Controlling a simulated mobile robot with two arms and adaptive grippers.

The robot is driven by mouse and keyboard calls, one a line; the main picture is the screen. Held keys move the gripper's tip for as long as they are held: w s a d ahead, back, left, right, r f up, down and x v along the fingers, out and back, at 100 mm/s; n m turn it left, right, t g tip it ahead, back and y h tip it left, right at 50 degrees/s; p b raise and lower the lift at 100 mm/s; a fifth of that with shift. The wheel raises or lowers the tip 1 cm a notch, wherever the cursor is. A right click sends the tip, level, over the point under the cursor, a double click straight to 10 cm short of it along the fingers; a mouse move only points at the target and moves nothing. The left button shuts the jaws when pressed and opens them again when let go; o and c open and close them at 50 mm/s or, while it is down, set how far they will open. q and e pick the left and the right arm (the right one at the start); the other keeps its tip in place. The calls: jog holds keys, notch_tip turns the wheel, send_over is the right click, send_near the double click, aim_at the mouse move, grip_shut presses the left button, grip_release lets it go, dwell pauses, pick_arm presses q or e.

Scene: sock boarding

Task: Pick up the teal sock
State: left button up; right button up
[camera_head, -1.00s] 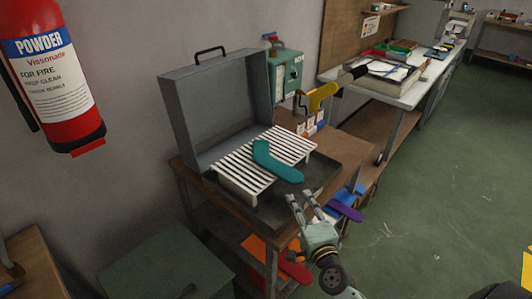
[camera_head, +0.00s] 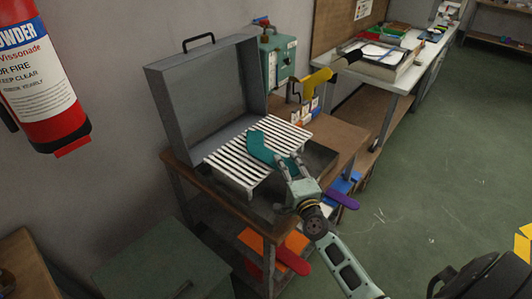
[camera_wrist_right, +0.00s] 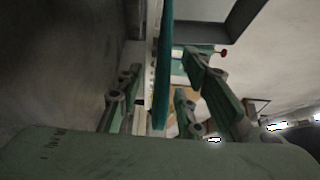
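The teal sock (camera_head: 262,148) lies on the white slatted rack (camera_head: 232,165) in the open grey metal case. My right gripper (camera_head: 288,157) is at the sock's near right end, fingers apart. In the right wrist view the sock shows edge-on as a teal strip (camera_wrist_right: 162,75) between the spread fingers of the right gripper (camera_wrist_right: 165,90). I cannot tell whether either finger touches it. The gripper hides part of the sock's near end. My left gripper is not in view.
The case's raised lid (camera_head: 205,95) stands behind the rack. The case sits on a wooden cart (camera_head: 215,205). A purple sock-like piece (camera_head: 343,200) and red and orange ones (camera_head: 290,260) are below. A green machine (camera_head: 278,62) and yellow tool (camera_head: 316,82) stand behind.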

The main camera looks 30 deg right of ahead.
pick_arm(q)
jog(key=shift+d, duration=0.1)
pick_arm(e)
grip_shut()
jog(key=shift+r, duration=0.1)
dwell(0.3)
